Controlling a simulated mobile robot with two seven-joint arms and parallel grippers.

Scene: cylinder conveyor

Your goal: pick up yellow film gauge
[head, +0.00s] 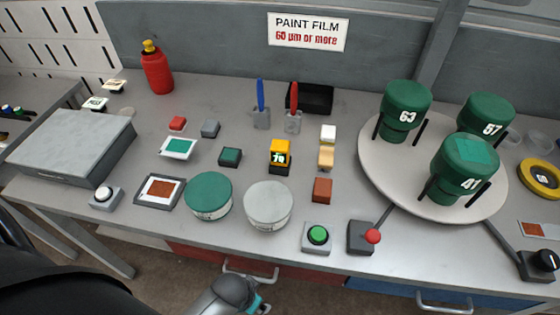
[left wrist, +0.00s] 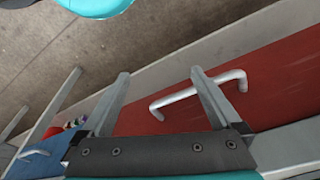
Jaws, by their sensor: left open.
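The yellow film gauge (head: 280,155) stands on the grey table near the middle in the head view. It has a yellow top and a dark front with a number that looks like 70. My left gripper (left wrist: 160,73) is open and empty in the left wrist view, over the red drawer front and its handle, well away from the gauge. In the head view a grey and teal part of my arm shows at the bottom edge, but the fingertips do not show clearly. My right gripper is not in view.
A wooden-coloured block (head: 326,158), a dark green block (head: 230,157), a green round tin (head: 208,195) and a pale round tin (head: 268,206) surround the gauge. A turntable (head: 375,160) carries green cylinders. The drawer handle (left wrist: 195,92) sticks out below the table edge.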

